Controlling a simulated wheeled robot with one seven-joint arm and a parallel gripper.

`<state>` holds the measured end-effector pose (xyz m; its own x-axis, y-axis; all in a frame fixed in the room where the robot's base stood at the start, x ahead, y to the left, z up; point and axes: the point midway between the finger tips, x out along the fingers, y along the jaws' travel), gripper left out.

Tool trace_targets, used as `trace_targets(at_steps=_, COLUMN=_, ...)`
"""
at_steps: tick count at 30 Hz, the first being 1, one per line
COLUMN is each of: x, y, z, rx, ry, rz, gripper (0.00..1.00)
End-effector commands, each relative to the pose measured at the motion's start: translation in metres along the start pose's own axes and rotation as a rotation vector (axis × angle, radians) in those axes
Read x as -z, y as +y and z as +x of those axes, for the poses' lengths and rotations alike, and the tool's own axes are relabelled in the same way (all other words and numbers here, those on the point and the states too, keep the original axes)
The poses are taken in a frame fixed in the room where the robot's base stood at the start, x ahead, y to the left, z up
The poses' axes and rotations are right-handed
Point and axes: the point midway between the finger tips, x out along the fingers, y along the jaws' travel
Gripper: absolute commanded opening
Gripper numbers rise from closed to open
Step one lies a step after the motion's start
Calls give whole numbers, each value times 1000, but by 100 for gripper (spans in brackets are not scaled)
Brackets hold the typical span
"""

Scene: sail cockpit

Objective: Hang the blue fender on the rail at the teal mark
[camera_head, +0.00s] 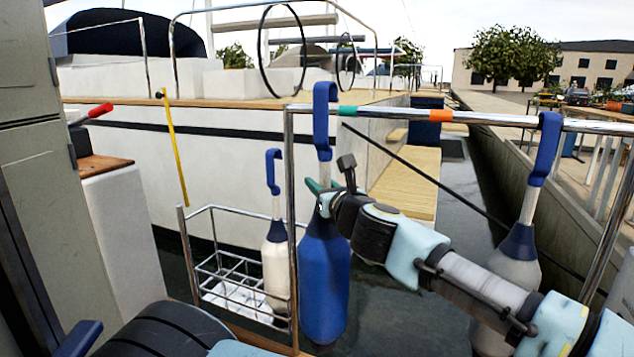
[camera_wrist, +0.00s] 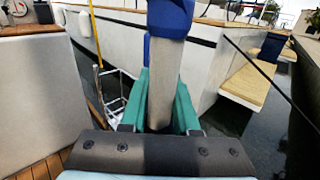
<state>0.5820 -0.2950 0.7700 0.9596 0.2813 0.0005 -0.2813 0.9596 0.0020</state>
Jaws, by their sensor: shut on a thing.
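The blue fender (camera_head: 325,285) hangs upright, with a pale stem and a blue hook (camera_head: 325,100) at its top. My gripper (camera_head: 322,190) is shut on the stem below the hook. The wrist view shows its green fingers on both sides of the grey stem (camera_wrist: 165,85). The steel rail (camera_head: 400,114) runs across, and the hook's top stands above its line. The teal mark (camera_head: 347,110) is on the rail, just right of the hook. I cannot tell whether the hook touches the rail or is in front of it.
An orange mark (camera_head: 440,115) lies farther right on the rail. A grey fender (camera_head: 513,270) hangs by a blue hook at the right. A white fender (camera_head: 277,265) stands in a wire basket (camera_head: 215,270). Water and a moored boat (camera_head: 240,160) lie beyond.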

Motion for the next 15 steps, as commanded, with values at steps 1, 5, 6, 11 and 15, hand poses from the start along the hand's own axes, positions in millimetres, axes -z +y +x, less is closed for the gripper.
trace_targets(at_steps=1, x=-4, y=-3, z=3, rx=0, ry=-1, rz=0, gripper=0)
trace_targets(at_steps=5, x=0, y=-9, z=10, rx=-1, ry=0, rz=-3, gripper=0)
trace_targets(at_steps=6, x=1, y=-11, z=12, rx=0, ry=0, rz=-3, gripper=0)
trace_targets(at_steps=11, x=2, y=-19, z=20, rx=-2, ry=0, rz=-3, gripper=0)
trace_targets(at_steps=15, x=1, y=-26, z=27, rx=0, ry=0, rz=-4, gripper=0)
